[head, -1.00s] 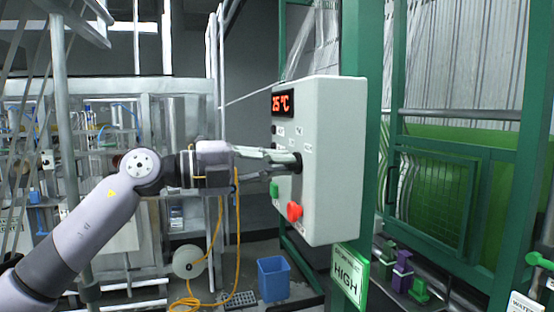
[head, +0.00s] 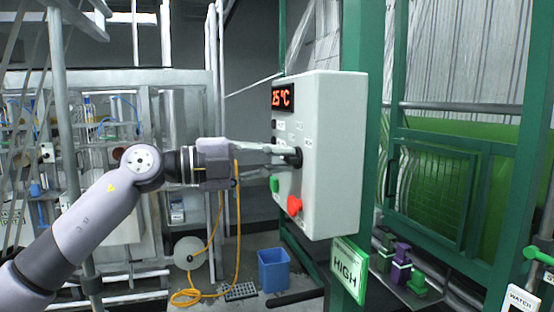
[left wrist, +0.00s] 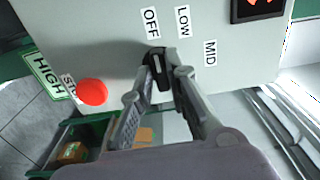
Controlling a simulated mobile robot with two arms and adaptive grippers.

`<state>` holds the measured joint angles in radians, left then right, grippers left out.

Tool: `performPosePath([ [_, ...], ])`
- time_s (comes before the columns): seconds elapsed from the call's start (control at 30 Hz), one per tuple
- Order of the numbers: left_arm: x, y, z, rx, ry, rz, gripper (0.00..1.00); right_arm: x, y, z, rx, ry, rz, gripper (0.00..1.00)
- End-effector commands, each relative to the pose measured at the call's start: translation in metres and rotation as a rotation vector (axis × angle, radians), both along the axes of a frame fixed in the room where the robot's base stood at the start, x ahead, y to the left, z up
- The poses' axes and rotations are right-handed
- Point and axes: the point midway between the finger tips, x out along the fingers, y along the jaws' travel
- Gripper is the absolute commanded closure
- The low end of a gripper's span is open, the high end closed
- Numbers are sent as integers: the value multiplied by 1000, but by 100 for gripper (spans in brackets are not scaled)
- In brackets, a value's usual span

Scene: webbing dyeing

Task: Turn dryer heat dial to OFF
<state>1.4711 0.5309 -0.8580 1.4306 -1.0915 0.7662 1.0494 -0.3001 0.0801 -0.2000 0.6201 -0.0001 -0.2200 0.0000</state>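The black heat dial (left wrist: 158,72) sits on the pale control box (head: 335,160). In the left wrist view the labels OFF (left wrist: 150,23), LOW (left wrist: 183,21) and MID (left wrist: 210,53) stand around it. My left gripper (head: 292,156) reaches the dial from the left in the head view. Its fingertips (left wrist: 161,60) lie on both sides of the dial and appear closed on it. The fingers partly hide the dial, so its exact setting is hard to read. My right gripper is in neither current view.
The box carries a red 25 °C display (head: 283,97), a green button (head: 274,184) and a red button (head: 294,205). A HIGH sign (head: 347,268) hangs below on a green post (head: 358,40). A blue bin (head: 273,270) stands on the floor.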

Motion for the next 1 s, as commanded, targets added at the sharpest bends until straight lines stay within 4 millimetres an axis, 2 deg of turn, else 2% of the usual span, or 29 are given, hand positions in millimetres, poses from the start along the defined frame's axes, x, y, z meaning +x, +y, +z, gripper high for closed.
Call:
performPosePath([
  [0.2,0,0,0,1,-2,0,68,0,1,0,1,0,0,62],
  [0.57,-1,4,0,0,-3,1,68,1,0,0,0,-1,0,62],
  [0.67,-4,16,0,0,-2,3,68,1,0,0,0,-1,0,62],
  [1.0,-26,83,-1,1,-2,4,68,0,0,0,0,0,0,62],
])
